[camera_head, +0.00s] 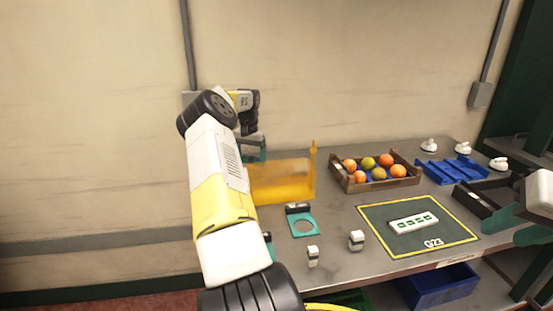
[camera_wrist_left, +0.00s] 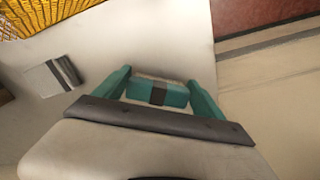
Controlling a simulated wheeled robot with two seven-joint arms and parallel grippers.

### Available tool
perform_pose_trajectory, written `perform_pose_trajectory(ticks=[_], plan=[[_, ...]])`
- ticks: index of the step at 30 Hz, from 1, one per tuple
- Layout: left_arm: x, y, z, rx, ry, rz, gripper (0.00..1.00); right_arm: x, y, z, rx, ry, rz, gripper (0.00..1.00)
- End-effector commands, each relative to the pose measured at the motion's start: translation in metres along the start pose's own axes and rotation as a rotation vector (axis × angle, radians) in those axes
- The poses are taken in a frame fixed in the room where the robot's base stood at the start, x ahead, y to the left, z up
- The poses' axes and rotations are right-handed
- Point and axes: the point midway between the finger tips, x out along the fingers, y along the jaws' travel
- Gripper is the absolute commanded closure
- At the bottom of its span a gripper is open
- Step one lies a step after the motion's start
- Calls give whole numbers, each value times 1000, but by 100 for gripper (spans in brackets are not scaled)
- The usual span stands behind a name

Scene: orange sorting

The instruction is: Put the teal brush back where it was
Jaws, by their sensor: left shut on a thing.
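The teal brush (camera_wrist_left: 158,93) lies between the teal fingers of my left gripper (camera_wrist_left: 162,96) in the left wrist view. It has a dark band across its middle and a pale edge along its far side. My left gripper is shut on it. In the head view my left gripper (camera_head: 254,148) is beside the yellow bin, partly hidden by my own arm, and the brush cannot be made out there. My right gripper (camera_head: 510,225) is at the right edge, over the table's front right, with its fingers apart and nothing seen between them.
A yellow see-through bin (camera_head: 268,191) stands at the table's left. A wooden crate (camera_head: 376,185) holds oranges and greener fruit. A teal ring gauge (camera_head: 292,220), small white-and-black blocks (camera_head: 356,240) and a dark yellow-edged mat (camera_head: 375,222) lie in front. A blue rack (camera_head: 455,170) stands right.

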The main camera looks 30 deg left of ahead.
Motion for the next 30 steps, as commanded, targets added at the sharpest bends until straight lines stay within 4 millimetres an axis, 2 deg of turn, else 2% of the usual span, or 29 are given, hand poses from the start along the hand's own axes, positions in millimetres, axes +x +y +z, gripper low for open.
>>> perform_pose_trajectory(ticks=[30], plan=[[12, 0, 0, 0, 1, 0, 61, 0, 0, 0, 0, 0, 0, 64]])
